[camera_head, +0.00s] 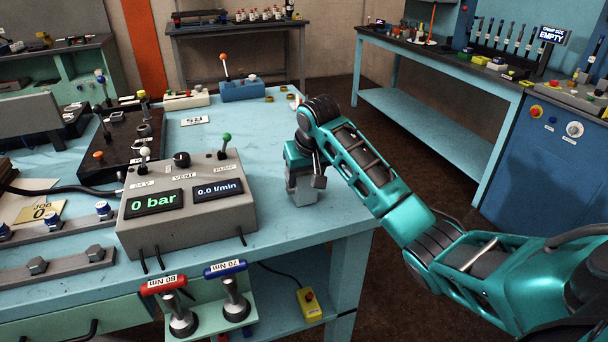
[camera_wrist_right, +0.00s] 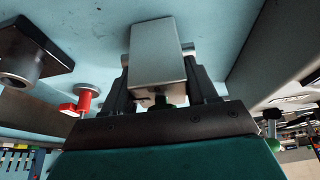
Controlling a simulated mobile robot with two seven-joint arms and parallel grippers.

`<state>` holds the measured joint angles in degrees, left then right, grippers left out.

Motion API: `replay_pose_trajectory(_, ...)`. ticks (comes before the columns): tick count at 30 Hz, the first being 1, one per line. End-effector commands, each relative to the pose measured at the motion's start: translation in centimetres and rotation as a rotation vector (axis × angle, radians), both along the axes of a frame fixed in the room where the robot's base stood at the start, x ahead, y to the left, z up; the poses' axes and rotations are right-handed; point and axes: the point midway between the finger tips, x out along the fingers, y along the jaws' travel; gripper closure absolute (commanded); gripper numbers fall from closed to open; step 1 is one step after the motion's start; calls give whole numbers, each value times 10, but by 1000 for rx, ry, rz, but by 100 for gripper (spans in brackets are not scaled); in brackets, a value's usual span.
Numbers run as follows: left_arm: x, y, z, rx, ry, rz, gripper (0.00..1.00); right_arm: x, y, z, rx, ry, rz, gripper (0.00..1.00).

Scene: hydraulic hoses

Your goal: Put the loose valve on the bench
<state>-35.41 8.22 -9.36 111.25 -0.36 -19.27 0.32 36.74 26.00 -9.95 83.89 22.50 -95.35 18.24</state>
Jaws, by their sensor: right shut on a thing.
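The loose valve (camera_head: 302,193) is a small grey block near the right edge of the light blue bench (camera_head: 290,237). My right gripper (camera_head: 303,178) points down from above and is shut on it. In the right wrist view the valve (camera_wrist_right: 157,48) shows as a pale metal block between the two dark fingers, with a bit of green at its near end. The valve is at or just above the bench top; I cannot tell whether it touches. My left gripper is not in view.
A grey control box (camera_head: 187,205) reading 0 bar stands left of the valve. A blue valve block with an orange-tipped lever (camera_head: 242,90) stands behind. Bench top around the valve is clear.

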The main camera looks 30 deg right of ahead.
Motion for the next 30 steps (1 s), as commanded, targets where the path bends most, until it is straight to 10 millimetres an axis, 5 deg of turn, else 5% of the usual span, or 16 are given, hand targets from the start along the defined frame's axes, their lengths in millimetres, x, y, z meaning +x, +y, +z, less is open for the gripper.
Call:
replay_pose_trajectory(6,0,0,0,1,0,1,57,0,0,-2,0,-2,0,87)
replay_pose_trajectory(7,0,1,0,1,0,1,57,0,0,-3,0,0,0,40)
replay_pose_trajectory(14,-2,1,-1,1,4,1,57,0,0,-2,0,0,0,18)
replay_pose_trajectory(23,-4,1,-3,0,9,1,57,0,0,1,0,-1,0,17)
replay_pose_trajectory(30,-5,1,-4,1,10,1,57,-12,2,34,-2,-6,0,17)
